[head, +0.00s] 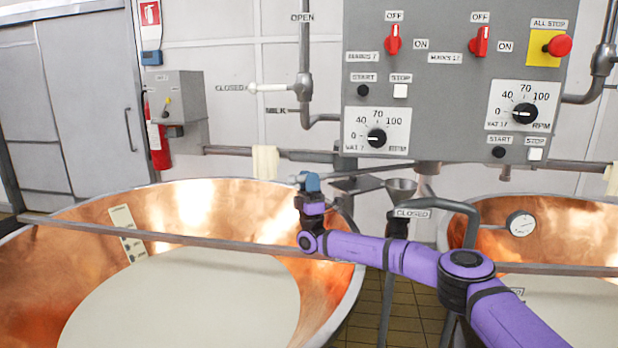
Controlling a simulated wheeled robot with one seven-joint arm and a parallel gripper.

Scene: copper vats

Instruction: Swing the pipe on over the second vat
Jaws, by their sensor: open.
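A thin grey pipe (372,169) runs left from below the control panel, at roughly rim height of the vats. Its left end, near a blue piece (309,181), lies by the right side of the left copper vat (196,205). My gripper (307,186) is at that end, open; the dark wrist and blue piece overlap, so I cannot tell whether the fingers touch the pipe. My purple arm reaches in from the lower right. The right copper vat (570,227) stands at the right edge, partly hidden by my arm. Both vats hold pale liquid.
A hooked grey pipe (455,208) with a CLOSED label stands between the vats, close to my arm. The control panel (455,75) hangs above. A dial gauge (521,224) sits at the right vat. A cloth (265,162) hangs behind.

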